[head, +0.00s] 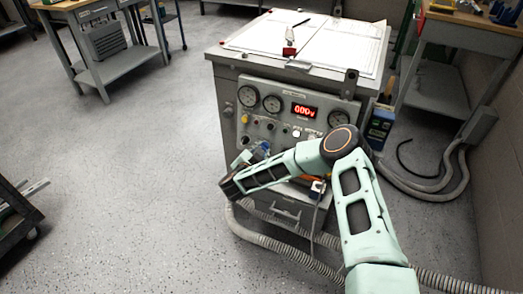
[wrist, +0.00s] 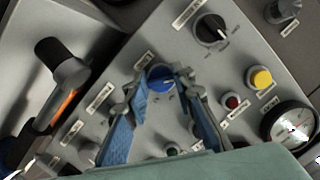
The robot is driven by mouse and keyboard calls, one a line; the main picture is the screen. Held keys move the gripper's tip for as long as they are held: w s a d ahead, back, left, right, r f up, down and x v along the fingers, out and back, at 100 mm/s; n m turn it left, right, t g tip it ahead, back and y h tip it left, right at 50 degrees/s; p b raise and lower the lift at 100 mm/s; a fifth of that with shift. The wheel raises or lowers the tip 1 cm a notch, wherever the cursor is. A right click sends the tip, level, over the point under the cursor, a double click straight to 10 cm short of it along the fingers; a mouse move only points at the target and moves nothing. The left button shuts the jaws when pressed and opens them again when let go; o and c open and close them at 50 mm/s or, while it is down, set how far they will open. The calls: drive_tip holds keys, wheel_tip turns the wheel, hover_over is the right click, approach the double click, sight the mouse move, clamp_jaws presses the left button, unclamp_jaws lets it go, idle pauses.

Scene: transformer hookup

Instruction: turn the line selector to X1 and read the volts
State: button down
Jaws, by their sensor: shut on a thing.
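The grey control panel (head: 285,133) is on the front of a cabinet. Its red digital display (head: 304,110) seems to show zeros followed by a V. In the wrist view, my gripper (wrist: 161,73) has a blue-padded finger on either side of a round blue knob (wrist: 160,80) and is shut on it. Labels and small marks surround this knob, too small to read, so I cannot confirm it is the line selector. A black rotary knob (wrist: 210,29) with a white pointer sits above and to the right, apart from my gripper. My arm partly hides the lower panel in the head view.
The wrist view shows a yellow button (wrist: 260,78), a red button (wrist: 233,101), a dial gauge (wrist: 289,126) and a dark lever-like handle (wrist: 62,65) beside the knob. Papers (head: 305,40) lie on the cabinet top. Ridged hoses (head: 270,235) run along the floor.

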drive_tip(key=m, duration=0.2)
drive_tip(key=shift+f+m+t+y, duration=0.1)
drive_tip(key=shift+m+t+y, duration=0.2)
drive_tip(key=shift+m, duration=0.1)
drive_tip(key=shift+m+t+b, duration=0.3)
drive_tip(key=shift+m+b, duration=0.95)
drive_tip(key=shift+m, duration=0.55)
drive_tip(key=shift+a, duration=0.1)
drive_tip(key=c, duration=1.6)
unclamp_jaws()
drive_tip(key=v, duration=1.2)
drive_tip(key=shift+d, duration=0.2)
drive_tip(key=shift+a+y, duration=0.1)
drive_tip(key=shift+y, duration=0.2)
